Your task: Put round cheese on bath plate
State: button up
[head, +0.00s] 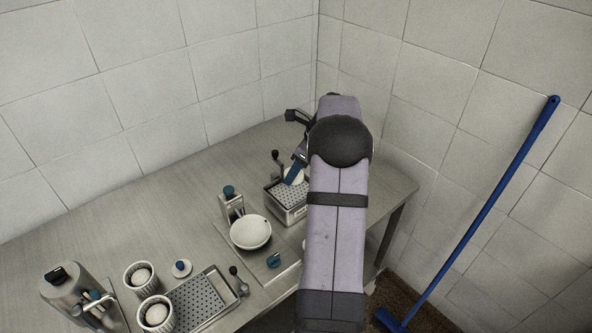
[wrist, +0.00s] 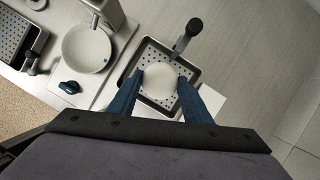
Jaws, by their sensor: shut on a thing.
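The round cheese (wrist: 158,84) is a pale white disc between my two blue fingers in the wrist view. In the head view a bit of it (head: 296,174) shows beside my arm. My gripper (wrist: 160,79) is shut on it, one finger on each side. The cheese is over a perforated metal tray (wrist: 145,49) with raised walls and a black-knobbed handle, also in the head view (head: 288,214). I cannot tell whether the cheese touches its floor. A second perforated tray (head: 200,300) stands at the front. I cannot tell which tray is the bath plate.
A white bowl (head: 250,232) under a metal dispenser (head: 230,205) and a blue knob (head: 273,260) are left of the tray. White ramekins (head: 139,277) and a metal canister (head: 68,290) stand front left. The back left counter is clear. Walls close the back and right.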

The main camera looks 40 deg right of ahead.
jog(key=shift+f+b, duration=0.35)
jog(key=shift+f, duration=1.75)
jog(key=shift+f+p, duration=0.3)
jog(key=shift+f, duration=0.25)
jog(key=o, duration=1.1)
jog(key=shift+o, duration=0.2)
notch_tip(320, 180, up, 8)
jog(key=p, duration=0.7)
jog(key=shift+p, duration=0.4)
